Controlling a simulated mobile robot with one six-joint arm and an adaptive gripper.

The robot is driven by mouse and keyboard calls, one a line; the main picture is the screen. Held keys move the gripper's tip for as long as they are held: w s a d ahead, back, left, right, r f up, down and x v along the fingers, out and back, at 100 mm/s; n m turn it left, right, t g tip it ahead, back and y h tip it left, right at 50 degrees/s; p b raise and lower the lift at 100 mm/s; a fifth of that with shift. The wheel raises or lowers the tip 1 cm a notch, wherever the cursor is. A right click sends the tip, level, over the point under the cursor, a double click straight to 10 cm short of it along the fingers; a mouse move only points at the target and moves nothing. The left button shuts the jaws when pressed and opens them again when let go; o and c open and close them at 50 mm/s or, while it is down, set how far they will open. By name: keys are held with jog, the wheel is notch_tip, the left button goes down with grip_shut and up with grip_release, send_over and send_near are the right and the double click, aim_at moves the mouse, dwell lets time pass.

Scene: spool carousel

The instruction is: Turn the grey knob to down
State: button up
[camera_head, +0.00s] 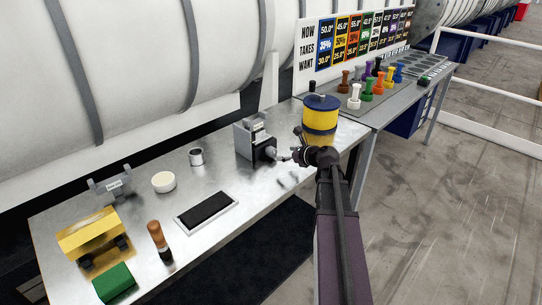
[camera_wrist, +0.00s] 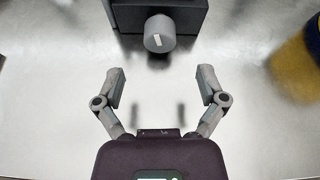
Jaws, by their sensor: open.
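The grey knob (camera_wrist: 160,28) sits on the front of a dark box (camera_wrist: 183,13) at the top of the wrist view. It carries a short white mark, slightly tilted, on its face. In the head view the knob (camera_head: 270,152) shows small at the front of the grey and black box (camera_head: 243,140) on the metal bench. My gripper (camera_wrist: 160,82) is open and empty, with one finger to each side of the knob's line. Its fingertips are short of the knob and not touching it. In the head view my gripper (camera_head: 292,157) is just right of the box.
A yellow and blue spool (camera_head: 320,122) stands close behind my gripper. A metal cup (camera_head: 196,156), white bowl (camera_head: 164,182) and black pad (camera_head: 207,208) lie to the left on the bench (camera_head: 150,215). Coloured spools stand on the far table (camera_head: 405,115).

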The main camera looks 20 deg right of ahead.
aim_at(274, 152)
jog(key=b+x, duration=0.2)
jog(key=x, duration=0.6)
jog(key=shift+b, duration=0.3)
jog(key=c, duration=1.2)
